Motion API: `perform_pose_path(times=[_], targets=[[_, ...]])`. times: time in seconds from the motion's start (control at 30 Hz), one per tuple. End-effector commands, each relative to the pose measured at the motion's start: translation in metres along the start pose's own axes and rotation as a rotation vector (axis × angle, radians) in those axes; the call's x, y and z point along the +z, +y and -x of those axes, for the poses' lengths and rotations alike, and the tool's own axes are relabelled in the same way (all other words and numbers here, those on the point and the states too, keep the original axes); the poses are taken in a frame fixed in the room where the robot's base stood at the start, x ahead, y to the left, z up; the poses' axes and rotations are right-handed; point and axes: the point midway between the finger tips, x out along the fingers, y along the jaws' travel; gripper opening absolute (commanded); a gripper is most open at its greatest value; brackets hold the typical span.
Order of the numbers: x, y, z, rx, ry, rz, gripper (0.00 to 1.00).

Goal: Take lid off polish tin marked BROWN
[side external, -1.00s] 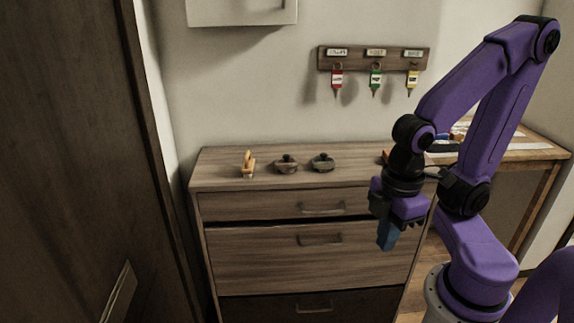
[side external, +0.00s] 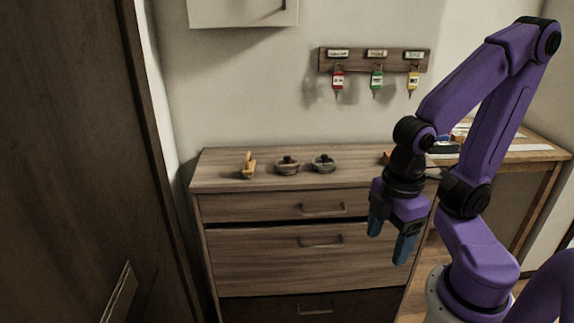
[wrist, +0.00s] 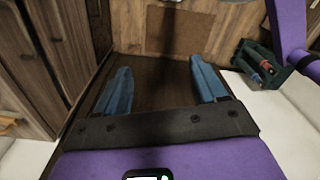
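Two small round tins with dark-knobbed lids stand on top of the dresser, a left tin (side external: 287,167) and a right tin (side external: 324,164). Their markings are too small to read, so I cannot tell which is BROWN. Both lids appear to be on. My gripper (side external: 391,245) hangs in front of the dresser's right side, below its top and to the right of the tins. Its blue fingers are spread apart and empty, as the wrist view (wrist: 161,92) also shows. The tins are not seen in the wrist view.
A small orange-tan object (side external: 249,166) stands left of the tins on the dresser top (side external: 220,174). A key rack (side external: 374,60) with red, green and yellow tags hangs on the wall above. A wooden table (side external: 530,150) stands at right. The dresser's front top edge is clear.

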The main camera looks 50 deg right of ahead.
Motion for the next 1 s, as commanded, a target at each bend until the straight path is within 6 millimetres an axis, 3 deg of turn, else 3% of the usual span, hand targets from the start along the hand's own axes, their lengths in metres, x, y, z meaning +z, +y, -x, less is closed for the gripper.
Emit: perform_pose_path(times=[0.03, 0.07, 0.1, 0.37, 0.53, 0.8, 1.0], targets=[[0.0, 0.0, 0.0, 0.0, 0.0, 0.0, 0.88], [0.0, 0.0, 0.0, 0.0, 0.0, 0.0, 0.98], [0.0, 0.0, 0.0, 0.0, 0.0, 0.0, 1.0], [-0.004, 0.002, 0.002, 0.0, 0.0, 0.003, 1.0], [-0.034, 0.023, 0.016, 0.003, -0.001, 0.033, 1.0], [-0.1, 0.105, 0.049, 0.007, -0.01, 0.142, 1.0], [-0.127, 0.182, 0.069, 0.007, -0.018, 0.225, 1.0]])
